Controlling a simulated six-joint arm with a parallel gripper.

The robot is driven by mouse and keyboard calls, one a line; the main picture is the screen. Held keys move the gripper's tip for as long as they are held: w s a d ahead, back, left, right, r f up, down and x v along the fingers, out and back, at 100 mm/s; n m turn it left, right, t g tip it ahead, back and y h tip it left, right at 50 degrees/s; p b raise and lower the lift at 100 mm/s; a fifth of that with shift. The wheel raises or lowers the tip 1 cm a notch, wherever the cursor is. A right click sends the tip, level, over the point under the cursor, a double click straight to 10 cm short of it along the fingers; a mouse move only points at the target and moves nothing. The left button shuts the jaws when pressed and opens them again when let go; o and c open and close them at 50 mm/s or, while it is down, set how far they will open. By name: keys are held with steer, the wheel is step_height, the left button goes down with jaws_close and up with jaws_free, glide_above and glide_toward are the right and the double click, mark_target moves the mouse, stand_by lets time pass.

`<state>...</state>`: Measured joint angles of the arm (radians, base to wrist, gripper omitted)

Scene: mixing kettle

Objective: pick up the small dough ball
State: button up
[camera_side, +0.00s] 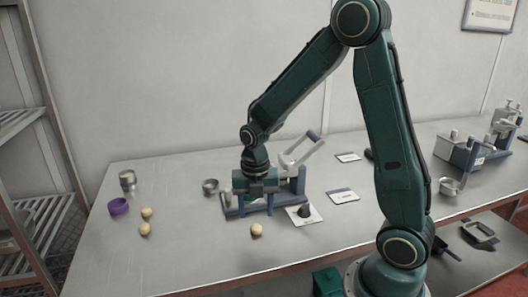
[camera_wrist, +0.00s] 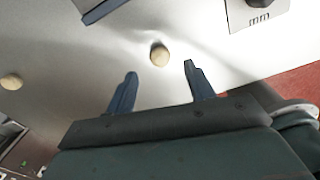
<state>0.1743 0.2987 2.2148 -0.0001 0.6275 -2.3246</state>
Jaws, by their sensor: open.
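Three pale dough balls show in the side view. One dough ball (camera_side: 256,230) sits alone near the table's front edge, below my gripper (camera_side: 256,209). The other two, an upper ball (camera_side: 147,212) and a lower ball (camera_side: 145,229), sit close together at the left. Their sizes look similar, so I cannot tell surely which is the small one. In the wrist view my gripper (camera_wrist: 160,70) is open and empty. One dough ball (camera_wrist: 159,54) shows just beyond the fingertips, roughly centred between them and apart from both. Another ball (camera_wrist: 11,81) is at the left edge.
A blue-and-white press-like device (camera_side: 297,180) stands behind my gripper. A dark cone-shaped piece on a white card (camera_side: 308,220) is right of the lone ball. A purple ring (camera_side: 119,206), a tin (camera_side: 127,179) and a metal cup (camera_side: 210,186) stand left. The front-left table is clear.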

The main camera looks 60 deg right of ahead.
mark_target(256, 231)
steer(key=shift+a+f, duration=0.1)
steer(key=shift+f, duration=2.45)
steer(key=c, duration=1)
